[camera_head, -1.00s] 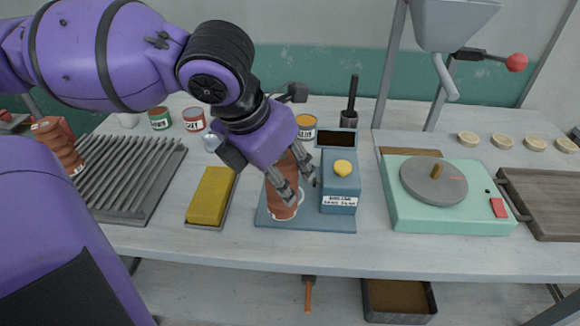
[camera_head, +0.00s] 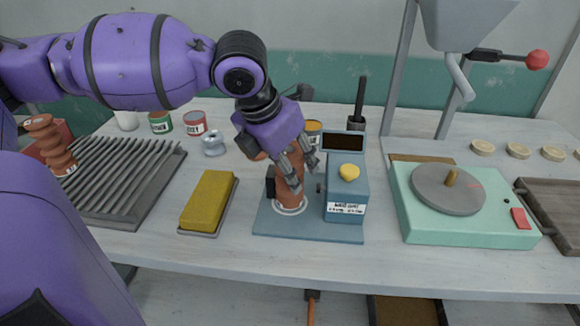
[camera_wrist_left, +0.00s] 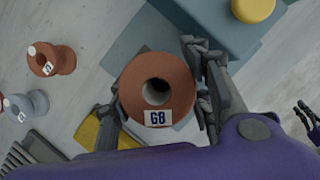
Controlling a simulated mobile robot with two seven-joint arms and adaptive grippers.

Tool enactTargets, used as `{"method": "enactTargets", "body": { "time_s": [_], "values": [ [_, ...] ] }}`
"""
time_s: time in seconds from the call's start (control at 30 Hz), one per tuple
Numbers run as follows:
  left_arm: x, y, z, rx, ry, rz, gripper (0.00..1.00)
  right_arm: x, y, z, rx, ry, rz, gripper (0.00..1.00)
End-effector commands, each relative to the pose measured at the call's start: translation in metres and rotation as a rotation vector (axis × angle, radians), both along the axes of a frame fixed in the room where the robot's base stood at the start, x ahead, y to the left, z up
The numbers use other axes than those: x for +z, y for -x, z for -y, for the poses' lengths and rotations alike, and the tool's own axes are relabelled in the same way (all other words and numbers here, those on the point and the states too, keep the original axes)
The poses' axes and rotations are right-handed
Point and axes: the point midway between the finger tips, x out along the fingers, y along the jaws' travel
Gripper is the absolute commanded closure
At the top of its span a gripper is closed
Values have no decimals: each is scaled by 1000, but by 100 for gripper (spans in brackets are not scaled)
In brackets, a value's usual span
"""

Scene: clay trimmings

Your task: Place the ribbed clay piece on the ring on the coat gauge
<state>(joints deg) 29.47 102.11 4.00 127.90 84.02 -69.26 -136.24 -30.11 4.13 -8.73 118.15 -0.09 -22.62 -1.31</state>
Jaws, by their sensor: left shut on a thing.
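My left gripper (camera_head: 290,172) is shut on a terracotta clay piece (camera_head: 290,193), with a finger on each side. The left wrist view shows the piece's round top (camera_wrist_left: 172,75) with a centre hole and a label reading G8. Its lower end is at the white ring (camera_head: 291,210) on the blue coat gauge (camera_head: 275,226). The piece stands roughly upright; I cannot tell whether it rests on the plate. The fingers hide much of its side. Dark fingers at the right edge of the left wrist view look like my right gripper (camera_wrist_left: 307,120); its opening is unclear.
The gauge's box with a yellow button (camera_head: 349,172) stands close right of the piece. A yellow sponge (camera_head: 208,200) lies left. A grey spool (camera_head: 213,144) stands behind. A green wheel unit (camera_head: 470,230) is right.

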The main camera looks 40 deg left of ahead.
Motion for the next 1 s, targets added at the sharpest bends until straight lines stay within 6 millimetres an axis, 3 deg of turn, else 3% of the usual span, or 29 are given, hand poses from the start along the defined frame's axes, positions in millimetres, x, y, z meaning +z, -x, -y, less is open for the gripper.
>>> {"method": "enactTargets", "body": {
  "time_s": [0.23,0.27,0.37,0.77,1.0],
  "values": [
    [-3,0,0,-1,-1,3,100,0,2,0,-1,0,-3,100],
    [-3,0,0,0,-1,0,51,0,2,0,-2,0,-4,100],
    [-3,0,0,0,-1,0,38,-2,4,0,-2,0,-8,100],
    [1,0,0,0,0,0,36,-4,8,0,-3,0,-17,100],
    [42,14,-1,0,0,6,36,30,-9,2,-5,2,23,100]
  ]
}}
